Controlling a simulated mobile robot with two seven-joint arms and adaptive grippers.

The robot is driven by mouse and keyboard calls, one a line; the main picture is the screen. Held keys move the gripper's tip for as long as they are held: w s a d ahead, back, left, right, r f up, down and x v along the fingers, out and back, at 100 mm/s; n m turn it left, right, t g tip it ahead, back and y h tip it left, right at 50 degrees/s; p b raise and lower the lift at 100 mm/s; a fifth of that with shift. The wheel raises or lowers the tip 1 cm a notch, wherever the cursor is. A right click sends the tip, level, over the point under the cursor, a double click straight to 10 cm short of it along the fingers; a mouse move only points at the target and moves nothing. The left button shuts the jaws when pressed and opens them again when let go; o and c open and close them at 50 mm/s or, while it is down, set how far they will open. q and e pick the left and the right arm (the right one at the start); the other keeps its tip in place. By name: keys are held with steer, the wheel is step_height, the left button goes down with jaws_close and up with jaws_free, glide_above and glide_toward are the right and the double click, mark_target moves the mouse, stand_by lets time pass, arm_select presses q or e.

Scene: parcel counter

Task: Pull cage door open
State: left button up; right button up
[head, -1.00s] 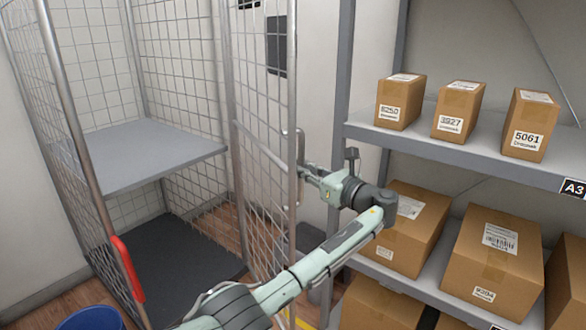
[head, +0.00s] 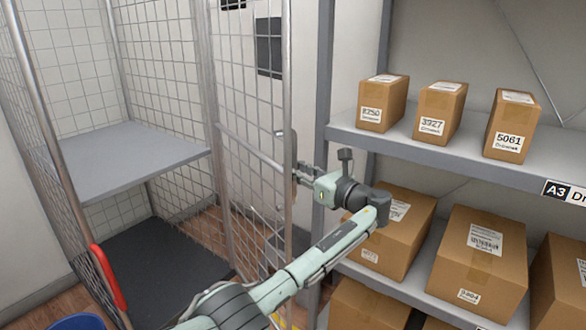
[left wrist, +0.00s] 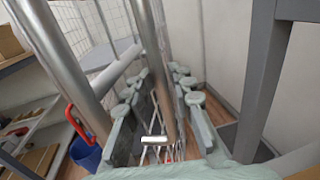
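The cage door (head: 250,150) is a grey wire-mesh panel standing swung out from the right side of the roll cage (head: 140,160). Its handle (head: 294,150) is a vertical metal bar at the door's free edge. My left gripper (head: 298,174) is at this handle. In the left wrist view, the handle bar (left wrist: 149,55) runs between the two fingers of my left gripper (left wrist: 162,90), which are closed around it. The exact contact is partly hidden. My right gripper is not in view.
A grey shelf rack (head: 324,110) with several cardboard boxes (head: 481,255) stands close to the right of the door. The cage holds a grey shelf board (head: 130,155) and has a red handle (head: 108,277). A blue bin (head: 77,322) stands at the lower left.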

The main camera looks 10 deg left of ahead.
arm_select(q)
steer(key=shift+o, duration=0.5)
steer(key=shift+a+r, duration=0.1)
steer(key=shift+a, duration=0.1)
steer(key=v, duration=1.2)
steer(key=shift+d, duration=0.1)
